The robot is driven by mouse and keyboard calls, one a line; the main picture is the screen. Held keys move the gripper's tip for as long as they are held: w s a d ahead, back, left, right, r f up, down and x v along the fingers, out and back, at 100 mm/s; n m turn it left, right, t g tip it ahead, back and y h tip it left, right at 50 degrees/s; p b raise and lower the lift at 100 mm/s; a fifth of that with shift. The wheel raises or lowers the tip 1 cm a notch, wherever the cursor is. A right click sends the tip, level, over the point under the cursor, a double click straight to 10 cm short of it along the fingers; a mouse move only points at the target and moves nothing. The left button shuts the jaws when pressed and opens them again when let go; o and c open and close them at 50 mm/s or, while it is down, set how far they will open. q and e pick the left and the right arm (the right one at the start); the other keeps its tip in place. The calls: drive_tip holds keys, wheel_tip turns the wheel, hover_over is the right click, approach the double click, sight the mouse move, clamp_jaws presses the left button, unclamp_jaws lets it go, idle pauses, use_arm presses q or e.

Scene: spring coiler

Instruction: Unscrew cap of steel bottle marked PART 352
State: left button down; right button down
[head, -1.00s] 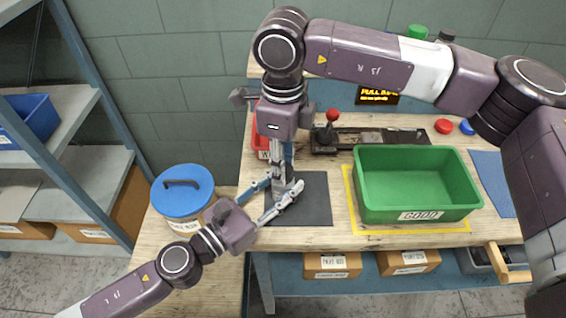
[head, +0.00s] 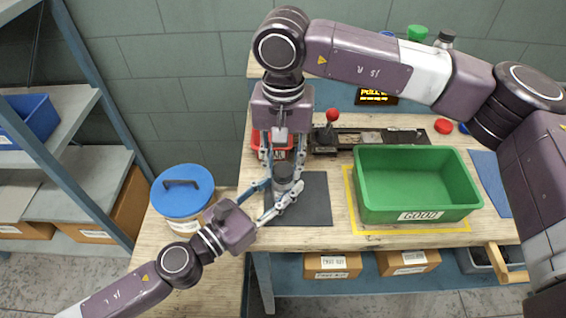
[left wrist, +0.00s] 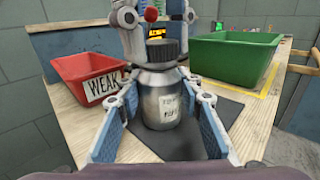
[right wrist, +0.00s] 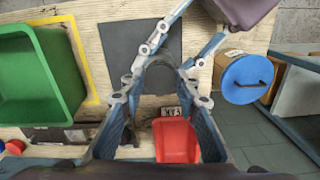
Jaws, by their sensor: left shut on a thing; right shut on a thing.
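A steel bottle (left wrist: 160,100) with a black ribbed cap (left wrist: 161,52) stands upright on the dark mat (head: 312,205). Its white label faces the left wrist camera, but its print is too blurred to read. My left gripper (head: 282,193) is shut on the bottle's body, one blue-padded finger on each side. My right gripper (head: 284,168) points down from above and is shut on the cap, which shows between its fingers in the right wrist view (right wrist: 160,78). The cap still sits at the bottle's neck. The bottle is largely hidden in the head view.
A red bin (left wrist: 88,76) marked WEAK stands behind my grippers. A green bin (head: 418,185) marked GOOD is to the right. A blue-lidded tub (head: 182,192) is at the left. A red-knobbed lever (head: 331,116) stands on a fixture at the back.

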drive_tip(key=n, duration=1.3)
drive_tip(key=shift+n, duration=0.4)
drive_tip(key=c, duration=1.5)
unclamp_jaws()
drive_tip(key=shift+o, duration=0.2)
drive_tip(key=shift+r, duration=0.15)
